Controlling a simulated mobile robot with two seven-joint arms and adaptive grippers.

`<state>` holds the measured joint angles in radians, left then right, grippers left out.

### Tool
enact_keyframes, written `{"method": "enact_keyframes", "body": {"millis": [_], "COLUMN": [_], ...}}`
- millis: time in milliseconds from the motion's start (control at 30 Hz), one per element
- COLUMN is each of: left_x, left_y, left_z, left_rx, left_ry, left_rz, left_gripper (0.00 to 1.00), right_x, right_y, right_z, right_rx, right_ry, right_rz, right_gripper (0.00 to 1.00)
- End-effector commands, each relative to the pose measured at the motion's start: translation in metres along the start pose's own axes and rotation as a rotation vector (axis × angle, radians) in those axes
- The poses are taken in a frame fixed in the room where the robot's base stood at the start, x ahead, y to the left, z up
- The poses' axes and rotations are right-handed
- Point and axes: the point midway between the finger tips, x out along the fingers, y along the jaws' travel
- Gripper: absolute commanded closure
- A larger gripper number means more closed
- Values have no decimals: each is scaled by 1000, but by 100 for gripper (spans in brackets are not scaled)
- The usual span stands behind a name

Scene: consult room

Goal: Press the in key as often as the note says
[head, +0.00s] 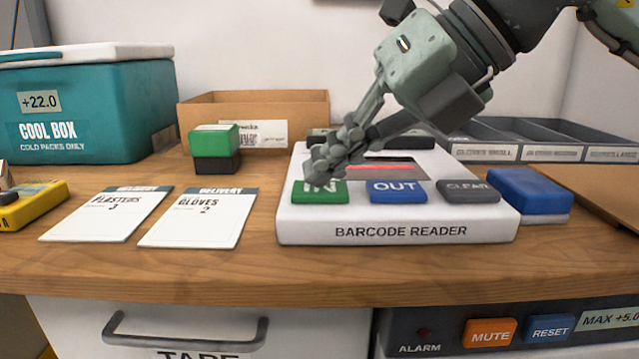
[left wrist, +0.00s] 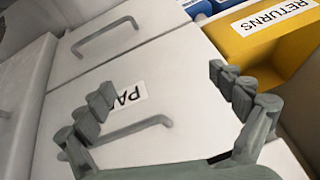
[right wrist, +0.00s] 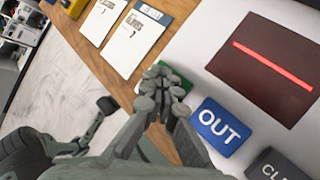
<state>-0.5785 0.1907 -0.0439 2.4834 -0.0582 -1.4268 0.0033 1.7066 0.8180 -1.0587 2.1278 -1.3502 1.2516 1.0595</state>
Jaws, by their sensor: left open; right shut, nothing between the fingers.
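The white barcode reader (head: 400,231) lies on the wooden counter with a green IN key (head: 320,196), a blue OUT key (head: 397,191) and a grey CLEAR key (head: 468,191). My right gripper (head: 325,165) is shut and empty, its fingertips over the back of the IN key, hiding part of its lettering. I cannot tell whether they touch it. In the right wrist view the shut fingers (right wrist: 160,85) hide most of the green key. Two delivery notes lie left of the reader: plasters 3 (head: 105,222) and gloves 2 (head: 197,225). My left gripper (left wrist: 160,85) is open and empty, before white drawers.
A green-and-black stamp-like block (head: 214,147) stands behind the notes, near a cardboard box (head: 300,106). A teal cool box (head: 110,105) stands at the left. A blue block (head: 528,190) sits right of the reader. A yellow returns bin (left wrist: 250,48) shows in the left wrist view.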

Motion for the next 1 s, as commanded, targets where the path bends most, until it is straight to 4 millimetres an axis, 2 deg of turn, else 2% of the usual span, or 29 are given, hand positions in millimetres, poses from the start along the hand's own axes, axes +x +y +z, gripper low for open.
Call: {"method": "enact_keyframes", "body": {"millis": [200, 633, 1000], "left_x": [-6, -8, -27], "left_y": [-1, -2, -6], "left_z": [-3, -4, -14], "left_rx": [0, 0, 0], "left_ry": [0, 0, 0], "left_rz": [0, 0, 0], "left_gripper": [6, 6, 6], "right_x": [-9, -13, -38], "right_y": [6, 9, 28], "right_z": [6, 9, 28], "right_rx": [0, 0, 0], "right_ry": [0, -2, -3], "right_rz": [0, 1, 1], "right_gripper": [100, 100, 100]}}
